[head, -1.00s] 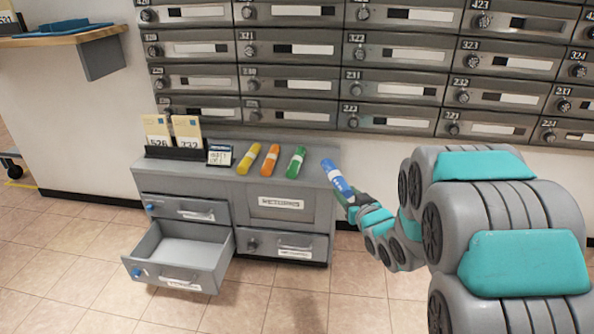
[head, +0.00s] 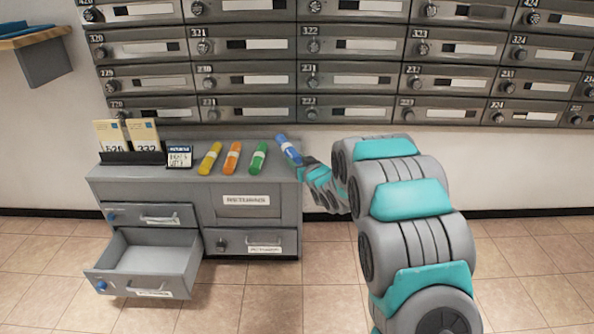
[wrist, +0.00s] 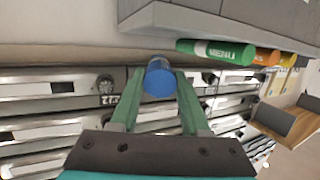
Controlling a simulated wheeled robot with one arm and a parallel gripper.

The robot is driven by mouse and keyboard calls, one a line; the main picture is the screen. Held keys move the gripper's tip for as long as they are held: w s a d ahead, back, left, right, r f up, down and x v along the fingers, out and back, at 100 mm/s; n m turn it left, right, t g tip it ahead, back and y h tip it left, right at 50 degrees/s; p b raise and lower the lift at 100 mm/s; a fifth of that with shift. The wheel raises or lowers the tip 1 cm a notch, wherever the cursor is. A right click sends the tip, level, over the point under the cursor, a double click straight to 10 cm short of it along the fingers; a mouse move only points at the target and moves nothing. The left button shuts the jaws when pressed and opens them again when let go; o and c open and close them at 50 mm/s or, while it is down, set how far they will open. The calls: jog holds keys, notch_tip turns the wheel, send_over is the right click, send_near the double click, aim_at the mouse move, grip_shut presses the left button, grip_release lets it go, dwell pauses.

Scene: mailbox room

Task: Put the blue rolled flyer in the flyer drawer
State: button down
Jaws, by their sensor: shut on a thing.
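The blue rolled flyer (head: 288,149) is held in my gripper (head: 304,163) at the right end of the cabinet top, tilted. In the wrist view the flyer (wrist: 158,80) shows end-on between the two green fingers of my gripper (wrist: 155,95), which are shut on it. A drawer (head: 145,262) at the lower left of the grey cabinet stands pulled open and looks empty inside. Its front label is too small to read, so I cannot tell whether it is the flyer drawer.
Yellow (head: 210,158), orange (head: 232,157) and green (head: 258,157) rolls lie on the cabinet top (head: 195,176). A card holder (head: 130,158) and a small sign (head: 180,157) stand to their left. Mailboxes (head: 350,80) line the wall behind. The floor in front is clear.

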jog(key=shift+f, duration=1.8)
jog(key=shift+f, duration=0.2)
jog(key=shift+c, duration=1.9)
grip_release()
jog(key=shift+r, duration=0.25)
jog(key=v, duration=1.2)
